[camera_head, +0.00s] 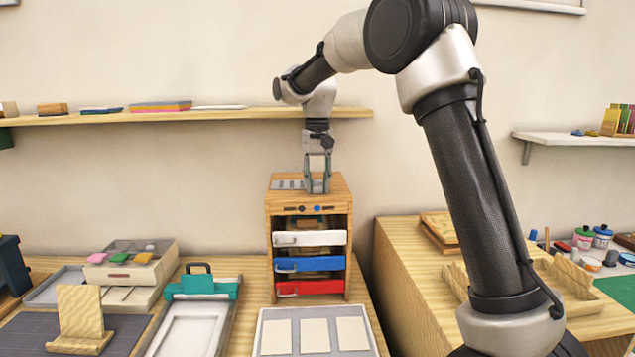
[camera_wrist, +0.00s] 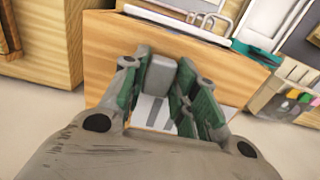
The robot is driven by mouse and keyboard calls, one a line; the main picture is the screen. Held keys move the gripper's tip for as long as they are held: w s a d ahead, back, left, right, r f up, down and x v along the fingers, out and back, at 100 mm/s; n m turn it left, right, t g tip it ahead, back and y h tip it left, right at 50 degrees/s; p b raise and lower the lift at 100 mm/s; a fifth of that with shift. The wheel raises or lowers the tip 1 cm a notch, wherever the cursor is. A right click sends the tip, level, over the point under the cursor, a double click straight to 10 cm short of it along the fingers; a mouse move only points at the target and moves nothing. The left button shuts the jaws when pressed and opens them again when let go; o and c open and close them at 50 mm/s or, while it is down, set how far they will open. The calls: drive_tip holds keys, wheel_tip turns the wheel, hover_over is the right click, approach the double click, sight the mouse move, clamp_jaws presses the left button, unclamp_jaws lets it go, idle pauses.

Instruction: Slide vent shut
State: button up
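A wooden cabinet (camera_head: 342,190) stands on the table, with a slotted grey vent plate (camera_head: 287,184) on its top. My gripper (camera_head: 318,188) points straight down at the right part of the vent. In the wrist view its green-grey fingers (camera_wrist: 158,85) stand apart on either side of a grey upright tab (camera_wrist: 160,75). I cannot tell whether both fingers press on the tab. The fingers hide part of the vent.
The cabinet front has white (camera_head: 310,239), blue (camera_head: 310,263) and red (camera_head: 310,287) drawers. A wall shelf (camera_head: 230,114) runs behind my arm. A tray with pale cards (camera_head: 274,338) lies in front. A teal-clamped board (camera_head: 190,325) is at left.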

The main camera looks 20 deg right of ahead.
sight(334, 192)
clamp_jaws()
drive_tip(key=shift+s+d, duration=0.25)
drive_tip(key=shift+d, duration=0.85)
drive_tip(key=shift+s+d, duration=0.2)
drive_tip(key=shift+d, duration=0.9)
drive_tip(key=o, duration=0.7)
unclamp_jaws()
drive_tip(key=shift+d, duration=0.15)
drive_tip(key=shift+c, duration=0.2)
drive_tip(key=shift+r, duration=0.1)
wheel_tip(334, 192, up, 12)
drive_tip(key=shift+w, duration=0.1)
